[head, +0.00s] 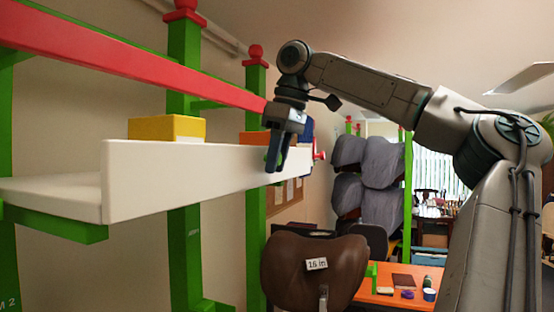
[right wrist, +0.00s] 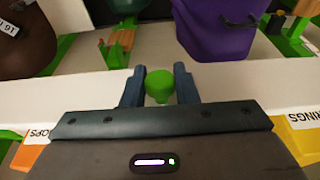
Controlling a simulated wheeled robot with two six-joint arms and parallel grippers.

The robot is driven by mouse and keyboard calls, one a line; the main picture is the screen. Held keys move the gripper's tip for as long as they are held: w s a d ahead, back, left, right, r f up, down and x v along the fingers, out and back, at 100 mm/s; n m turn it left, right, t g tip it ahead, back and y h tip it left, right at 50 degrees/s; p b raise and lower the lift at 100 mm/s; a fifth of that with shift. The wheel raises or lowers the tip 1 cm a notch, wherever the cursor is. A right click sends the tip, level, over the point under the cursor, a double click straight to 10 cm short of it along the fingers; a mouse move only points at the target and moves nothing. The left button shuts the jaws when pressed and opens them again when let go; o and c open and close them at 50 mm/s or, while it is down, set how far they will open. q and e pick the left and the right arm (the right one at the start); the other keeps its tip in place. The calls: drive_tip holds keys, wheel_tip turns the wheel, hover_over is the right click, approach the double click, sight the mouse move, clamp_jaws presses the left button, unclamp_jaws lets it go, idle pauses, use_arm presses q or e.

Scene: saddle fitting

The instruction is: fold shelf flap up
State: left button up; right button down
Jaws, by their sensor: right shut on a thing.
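The shelf flap (head: 170,175) is a long white panel standing upright along the front edge of the white shelf (head: 50,192) in the head view. It also shows as a pale band across the right wrist view (right wrist: 270,90). A green knob (right wrist: 159,84) sits at the flap in the right wrist view. My right gripper (head: 277,163) is at the flap's far part, fingers pointing down. In the right wrist view its two fingers (right wrist: 160,69) are shut on the green knob, one on each side. The knob is hidden in the head view. My left gripper is not in view.
A yellow bin (head: 166,127) and an orange bin (head: 252,137) stand behind the flap. A red rail (head: 130,62) runs above the shelf. A brown saddle (head: 310,275) tagged "16 in" stands below right. A purple bucket (right wrist: 213,30) shows in the right wrist view.

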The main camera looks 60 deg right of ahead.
drive_tip(key=c, duration=1.2)
unclamp_jaws()
drive_tip(key=v, duration=1)
drive_tip(key=shift+r, duration=0.35)
